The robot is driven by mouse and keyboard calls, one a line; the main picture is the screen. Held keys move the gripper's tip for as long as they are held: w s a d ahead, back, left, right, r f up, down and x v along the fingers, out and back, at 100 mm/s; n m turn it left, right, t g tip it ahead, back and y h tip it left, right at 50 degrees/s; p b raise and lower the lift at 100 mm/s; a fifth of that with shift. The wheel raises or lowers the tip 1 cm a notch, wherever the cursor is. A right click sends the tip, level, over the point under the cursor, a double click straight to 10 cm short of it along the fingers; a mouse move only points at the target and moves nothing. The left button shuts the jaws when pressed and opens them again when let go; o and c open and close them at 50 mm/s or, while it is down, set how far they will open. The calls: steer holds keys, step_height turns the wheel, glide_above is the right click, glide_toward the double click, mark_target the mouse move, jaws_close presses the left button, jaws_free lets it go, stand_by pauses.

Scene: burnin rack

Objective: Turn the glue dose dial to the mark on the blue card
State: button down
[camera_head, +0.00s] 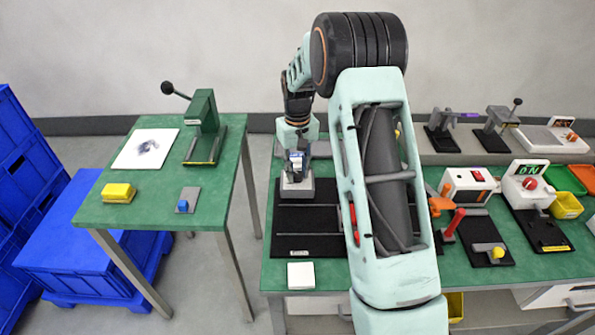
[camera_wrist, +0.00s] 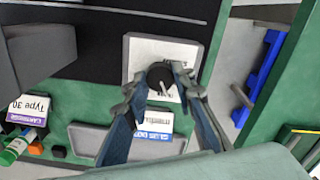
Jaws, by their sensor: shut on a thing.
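The dial unit (camera_head: 297,186) is a grey block with a pale face at the far left of the long green table. In the wrist view its printed white face (camera_wrist: 146,55) shows around a round black knob (camera_wrist: 160,76). My gripper (camera_wrist: 161,82) is shut on this knob, one finger on each side. In the head view my gripper (camera_head: 297,170) points down onto the unit. A white card with a blue band (camera_wrist: 153,125) stands or lies beside the unit; its print is too small to read. The pointer and dial marks are partly hidden by the fingers.
A black mat (camera_head: 304,245) lies in front of the unit. A grey tray (camera_wrist: 90,140) and a "Type 30" cartridge card (camera_wrist: 28,110) are near the knob. A smaller green table (camera_head: 150,211) stands left across a gap. Several fixtures crowd the right.

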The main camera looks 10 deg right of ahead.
mark_target(298, 174)
steer(key=n, duration=0.4)
steer(key=shift+n, duration=1.7)
steer(key=c, duration=1.6)
jaws_free()
step_height(298, 174, up, 12)
steer(key=shift+r, duration=0.1)
